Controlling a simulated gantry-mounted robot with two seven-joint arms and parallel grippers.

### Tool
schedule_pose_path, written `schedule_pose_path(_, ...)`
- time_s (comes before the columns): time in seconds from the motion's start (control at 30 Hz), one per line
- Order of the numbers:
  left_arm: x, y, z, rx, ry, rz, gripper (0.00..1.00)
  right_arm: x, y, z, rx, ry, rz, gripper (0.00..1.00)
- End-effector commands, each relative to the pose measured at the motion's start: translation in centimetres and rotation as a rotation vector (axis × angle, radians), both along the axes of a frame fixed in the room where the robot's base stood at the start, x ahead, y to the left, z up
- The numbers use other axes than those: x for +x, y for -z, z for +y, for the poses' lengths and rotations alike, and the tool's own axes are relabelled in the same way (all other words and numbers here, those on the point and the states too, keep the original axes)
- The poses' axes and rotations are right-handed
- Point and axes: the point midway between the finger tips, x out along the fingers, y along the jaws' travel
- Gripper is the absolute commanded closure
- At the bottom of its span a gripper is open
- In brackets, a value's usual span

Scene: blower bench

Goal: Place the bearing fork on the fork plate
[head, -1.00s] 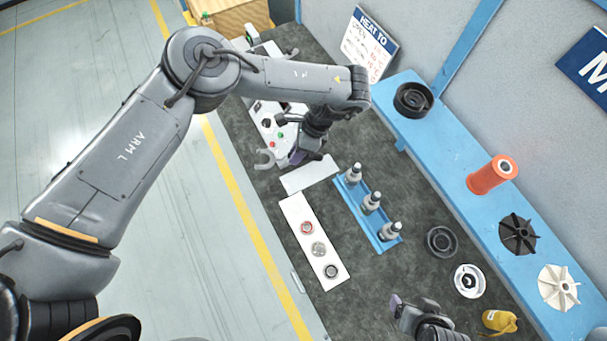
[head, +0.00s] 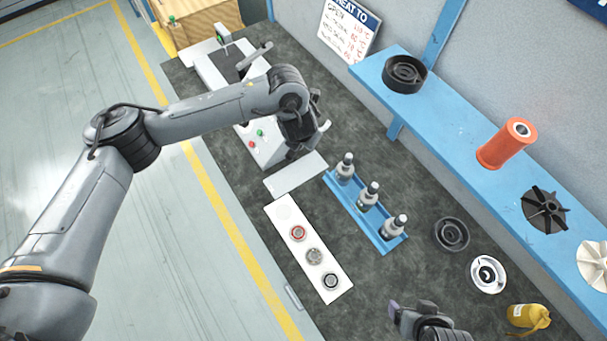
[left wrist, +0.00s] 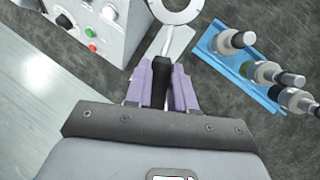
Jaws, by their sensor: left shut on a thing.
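My left gripper (head: 299,148) is shut on the bearing fork. In the left wrist view its purple fingers (left wrist: 161,70) clasp the fork's black handle (left wrist: 160,88). The pale, ring-like fork head (left wrist: 175,14) points away from the fingers. In the head view a grey end of the fork (head: 325,127) shows right of the gripper. The pale plate, apparently the fork plate (head: 294,176), lies on the bench just below the gripper in the picture, apart from it. My right gripper (head: 396,310) is at the bottom edge; its jaws are not clear.
A blue rack (head: 383,243) with three bottles stands right of the plate. A white board (head: 288,241) with bearings lies below it. A control box (head: 268,152) is at the left. A black ring (head: 452,234) and a white ring (head: 487,274) lie right, beneath the blue shelf (head: 450,133).

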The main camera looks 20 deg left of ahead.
Motion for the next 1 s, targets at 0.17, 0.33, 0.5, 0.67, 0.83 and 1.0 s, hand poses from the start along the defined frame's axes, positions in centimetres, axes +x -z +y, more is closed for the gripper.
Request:
schedule_pose_path(0.17, 1.6, 4.8, 1.1, -0.005, 0.221, 0.003, 1.00, 0.0, 6.0, 0.0, 0.000, 0.000, -0.001, 0.19)
schedule_pose_path(0.33, 2.4, 8.1, 2.0, -0.003, 0.347, 0.003, 1.00, 0.0, 9.9, 0.0, 0.000, 0.000, 0.001, 0.19)
schedule_pose_path(0.5, 2.6, 10.8, 2.3, 0.000, 0.398, 0.002, 1.00, 0.0, 12.5, 0.0, -0.001, 0.000, 0.001, 0.19)
schedule_pose_path(0.67, 2.6, 12.3, 2.4, 0.001, 0.417, 0.001, 1.00, 0.0, 13.7, 0.0, -0.001, 0.000, 0.001, 0.19)
schedule_pose_path(0.83, 2.5, 14.3, 2.4, 0.000, 0.425, 0.003, 1.00, 0.0, 14.5, 0.0, -0.001, -0.001, 0.000, 0.19)
schedule_pose_path(1.0, 2.5, 17.1, 2.4, 0.001, 0.425, 0.004, 1.00, 0.0, 14.9, -0.1, -0.002, 0.000, -0.001, 0.19)
